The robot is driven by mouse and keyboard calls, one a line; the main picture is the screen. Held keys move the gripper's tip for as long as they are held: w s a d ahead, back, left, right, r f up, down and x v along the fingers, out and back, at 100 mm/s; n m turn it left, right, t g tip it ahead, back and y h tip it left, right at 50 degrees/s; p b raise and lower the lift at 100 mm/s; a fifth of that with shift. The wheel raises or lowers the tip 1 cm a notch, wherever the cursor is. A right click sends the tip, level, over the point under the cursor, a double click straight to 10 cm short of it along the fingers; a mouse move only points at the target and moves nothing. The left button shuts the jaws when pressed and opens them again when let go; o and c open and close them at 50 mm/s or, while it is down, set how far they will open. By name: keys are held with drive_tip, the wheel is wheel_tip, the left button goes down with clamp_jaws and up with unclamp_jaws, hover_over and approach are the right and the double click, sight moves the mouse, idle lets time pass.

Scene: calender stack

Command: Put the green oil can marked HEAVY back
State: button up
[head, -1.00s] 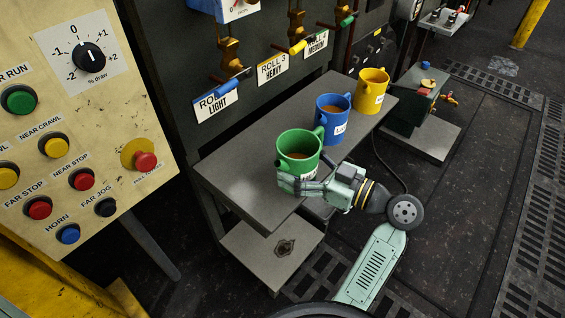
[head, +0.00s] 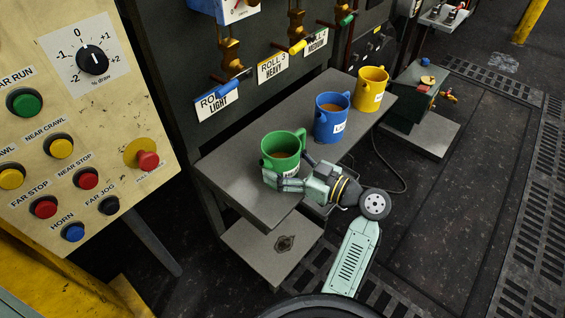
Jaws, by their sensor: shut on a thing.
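The green oil can (head: 281,149) is an open-topped can with a handle on its right. It is upright at the near left part of the grey shelf (head: 228,176), with its white label mostly hidden by my gripper. My gripper (head: 285,183) is shut on the green can's lower front, coming from the right. From this view I cannot tell whether the can's base touches the shelf. The blue can (head: 330,125) and the yellow can (head: 371,90) stand upright in a row behind it toward the back right.
A lower plate (head: 256,262) sits beneath. A control panel (head: 100,120) stands at left. A green box (head: 415,98) stands behind right. The shelf's left end is clear.

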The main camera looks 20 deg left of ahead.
drive_tip(key=shift+f, duration=0.2)
drive_tip(key=o, duration=1.7)
drive_tip(key=shift+r, duration=0.15)
drive_tip(key=shift+r+p, duration=0.25)
drive_tip(key=shift+p, duration=0.1)
drive_tip(key=b+v, duration=0.2)
drive_tip(key=v, duration=1)
drive_tip(key=shift+f, duration=0.2)
